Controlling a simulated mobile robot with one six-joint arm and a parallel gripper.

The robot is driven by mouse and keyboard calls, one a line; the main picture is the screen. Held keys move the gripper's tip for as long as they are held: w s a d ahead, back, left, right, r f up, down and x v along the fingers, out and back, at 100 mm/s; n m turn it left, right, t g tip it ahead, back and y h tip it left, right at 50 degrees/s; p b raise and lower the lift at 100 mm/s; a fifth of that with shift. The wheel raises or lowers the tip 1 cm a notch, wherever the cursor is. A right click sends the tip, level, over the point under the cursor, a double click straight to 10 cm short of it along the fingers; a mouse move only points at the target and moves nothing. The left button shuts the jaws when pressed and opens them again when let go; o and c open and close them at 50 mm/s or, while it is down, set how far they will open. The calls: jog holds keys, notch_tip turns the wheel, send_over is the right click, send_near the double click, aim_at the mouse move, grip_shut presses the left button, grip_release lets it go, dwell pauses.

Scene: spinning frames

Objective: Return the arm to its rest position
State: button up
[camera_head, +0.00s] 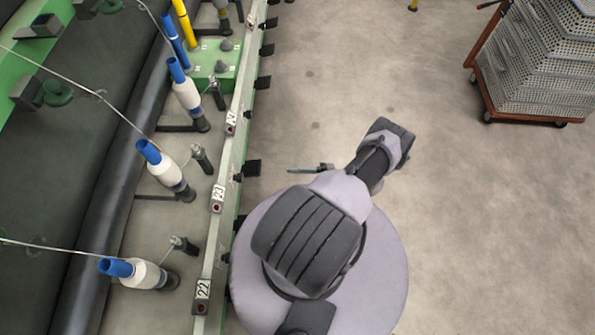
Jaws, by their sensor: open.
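My arm (310,240) is seen from above in the head view, folded over my round pale base at the lower middle. Its elbow end reaches up and right over the floor. My gripper (304,170) shows as a small, thin, dark piece poking out to the left from under the arm, near the machine's rail. Most of it is hidden by the arm links. It holds nothing that I can see and touches no bobbin.
A spinning frame fills the left, with a green rail (222,190) and black brackets. Bobbins with blue tops (163,168) stand behind the rail. A cart of perforated crates (540,60) stands at the upper right. The floor (480,230) to the right is clear.

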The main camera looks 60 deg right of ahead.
jog(key=shift+s+d, duration=0.15)
jog(key=shift+s, duration=0.2)
